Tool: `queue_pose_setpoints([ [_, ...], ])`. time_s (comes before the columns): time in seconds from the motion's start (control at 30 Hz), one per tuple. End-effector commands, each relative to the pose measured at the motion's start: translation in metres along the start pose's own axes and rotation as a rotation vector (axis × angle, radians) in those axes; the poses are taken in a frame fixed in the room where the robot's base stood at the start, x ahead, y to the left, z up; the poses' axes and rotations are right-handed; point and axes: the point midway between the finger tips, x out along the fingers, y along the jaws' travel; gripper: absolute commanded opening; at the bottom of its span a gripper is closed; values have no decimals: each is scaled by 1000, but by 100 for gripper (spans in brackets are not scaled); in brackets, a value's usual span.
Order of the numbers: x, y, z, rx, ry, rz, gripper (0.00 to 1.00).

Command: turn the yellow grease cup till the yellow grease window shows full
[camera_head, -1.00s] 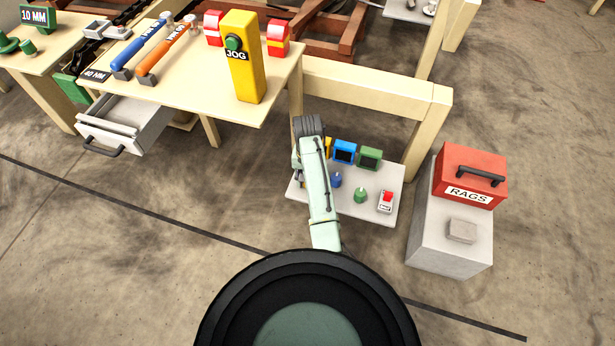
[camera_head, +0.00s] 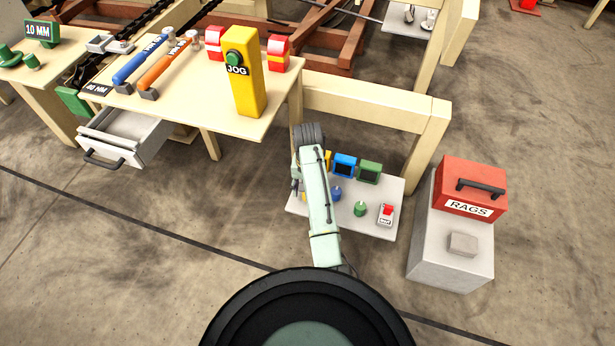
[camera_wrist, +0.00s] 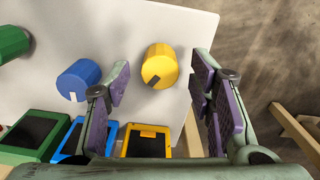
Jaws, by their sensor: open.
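The yellow grease cup (camera_wrist: 160,66) stands on the pale panel in the wrist view, a dark mark on its side. My gripper (camera_wrist: 160,84) is open, its purple-padded fingers apart to the left and right of the cup's line; I see no clear contact. The yellow grease window (camera_wrist: 148,141) lies below the cup in the wrist view, mostly dark with a small yellow strip. In the head view the yellow window (camera_head: 328,158) is partly hidden by my arm, and the yellow cup is almost wholly hidden.
A blue cup (camera_wrist: 78,80) and green cup (camera_wrist: 12,42) stand left of the yellow one, with blue (camera_head: 344,165) and green (camera_head: 369,172) windows. A red-buttoned box (camera_head: 386,213) is on the panel (camera_head: 374,235). A red RAGS box (camera_head: 470,187) stands on a grey block right.

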Motion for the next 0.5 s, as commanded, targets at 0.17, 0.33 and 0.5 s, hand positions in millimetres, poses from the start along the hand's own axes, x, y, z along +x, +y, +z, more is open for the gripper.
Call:
queue_pose_setpoints([
  [0.17,-38,-1,-1,-1,5,-1,49],
  [0.33,-74,2,-1,0,5,3,49],
  [0.5,-89,-3,-9,-4,26,-9,49],
])
